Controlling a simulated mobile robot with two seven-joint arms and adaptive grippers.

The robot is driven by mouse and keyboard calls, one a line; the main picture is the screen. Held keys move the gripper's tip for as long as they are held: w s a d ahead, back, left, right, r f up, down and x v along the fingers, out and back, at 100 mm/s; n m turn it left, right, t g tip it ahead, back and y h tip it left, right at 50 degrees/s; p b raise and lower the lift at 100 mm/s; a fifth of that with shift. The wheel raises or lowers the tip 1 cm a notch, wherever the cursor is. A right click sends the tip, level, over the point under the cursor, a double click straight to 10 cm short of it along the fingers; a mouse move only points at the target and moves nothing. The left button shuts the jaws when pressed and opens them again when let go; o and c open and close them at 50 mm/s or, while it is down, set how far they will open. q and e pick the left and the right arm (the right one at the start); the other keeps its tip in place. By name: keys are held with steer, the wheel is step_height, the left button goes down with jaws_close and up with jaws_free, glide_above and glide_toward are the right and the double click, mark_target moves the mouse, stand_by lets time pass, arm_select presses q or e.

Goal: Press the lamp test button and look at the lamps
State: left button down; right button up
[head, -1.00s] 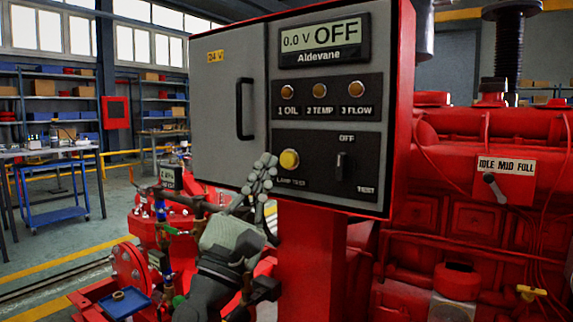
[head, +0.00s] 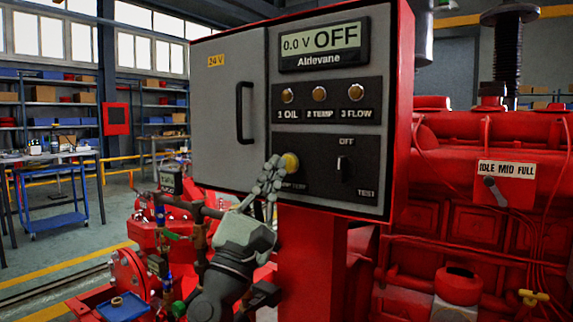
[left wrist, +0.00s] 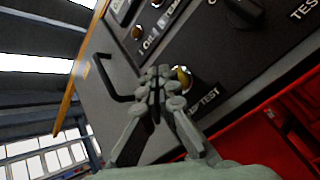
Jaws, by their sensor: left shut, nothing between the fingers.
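The yellow lamp test button (head: 291,162) is on the control panel's lower dark plate, left of the black OFF/TEST knob (head: 343,169). My left gripper (head: 275,163) is shut and empty, its fingertips right beside the button's left edge. In the left wrist view the gripper (left wrist: 162,75) partly covers the button (left wrist: 182,78); whether they touch I cannot tell. The lamps 1 OIL (head: 287,95), 2 TEMP (head: 319,94) and 3 FLOW (head: 355,92) look dull amber, not brightly lit. The display (head: 320,43) reads 0.0 V OFF. My right gripper is out of view.
The grey panel box (head: 225,120) has a black door handle (head: 244,110) left of the button. A red engine (head: 470,200) with a speed lever stands to the right. Red pump parts and pipes (head: 130,270) lie below left.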

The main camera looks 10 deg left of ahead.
arm_select(q)
steer(key=shift+w, duration=0.15)
stand_by(0.7)
steer(key=shift+w+d, duration=0.15)
steer(key=shift+w, duration=0.1)
steer(key=shift+w+d+b, duration=0.15)
steer(key=shift+w+b, duration=0.15)
steer(key=shift+w, duration=0.1)
stand_by(0.7)
steer(key=shift+s, duration=0.1)
steer(key=shift+s+a+p, duration=0.3)
steer(key=shift+s, duration=0.4)
steer(key=shift+s, duration=0.1)
steer(key=s, duration=0.1)
steer(key=s+a+p, duration=0.1)
steer(key=s, duration=0.2)
steer(key=shift+s+a, duration=0.25)
steer(key=shift+a, duration=0.1)
